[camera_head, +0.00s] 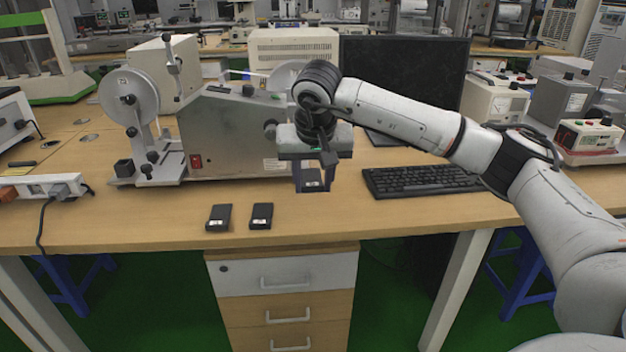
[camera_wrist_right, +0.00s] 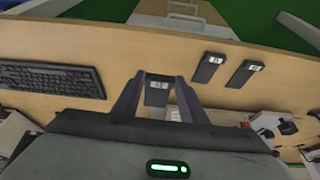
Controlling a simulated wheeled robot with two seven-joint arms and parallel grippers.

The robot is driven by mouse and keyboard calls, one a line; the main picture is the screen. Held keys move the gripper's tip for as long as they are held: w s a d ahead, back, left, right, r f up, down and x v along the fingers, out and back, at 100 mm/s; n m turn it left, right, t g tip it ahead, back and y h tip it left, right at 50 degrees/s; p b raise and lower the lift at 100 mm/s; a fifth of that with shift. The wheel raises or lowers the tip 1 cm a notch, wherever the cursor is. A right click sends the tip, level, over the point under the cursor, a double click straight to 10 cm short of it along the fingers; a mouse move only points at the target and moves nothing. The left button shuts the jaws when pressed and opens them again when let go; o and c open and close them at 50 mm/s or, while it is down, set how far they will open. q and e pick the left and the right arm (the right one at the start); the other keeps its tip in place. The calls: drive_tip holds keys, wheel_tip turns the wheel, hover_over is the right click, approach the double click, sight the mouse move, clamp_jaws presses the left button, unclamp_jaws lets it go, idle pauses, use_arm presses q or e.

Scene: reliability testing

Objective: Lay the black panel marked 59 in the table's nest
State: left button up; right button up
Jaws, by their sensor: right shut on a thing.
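My right gripper (camera_head: 312,186) hangs above the table, in front of the grey test machine, with its fingers pointing down. It is shut on a small black panel (camera_head: 312,177) with a white label. The held panel (camera_wrist_right: 157,94) also shows between the fingers in the right wrist view. Two similar black panels lie apart on the table near its front edge, one on the left (camera_head: 218,217) and one on the right (camera_head: 261,216). The label marks are too small to read, so I cannot tell which is 59. I cannot make out the nest. My left gripper is out of view.
The grey test machine (camera_head: 235,135) with its white wheel stands behind and left of the gripper. A keyboard (camera_head: 420,180) and a dark monitor (camera_head: 405,85) are to the right. A power strip (camera_head: 45,187) lies far left. The wooden tabletop (camera_head: 150,215) is clear along the front left.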

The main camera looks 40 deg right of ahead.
drive_tip(key=shift+f+b, duration=1.55)
drive_tip(key=shift+f, duration=1.65)
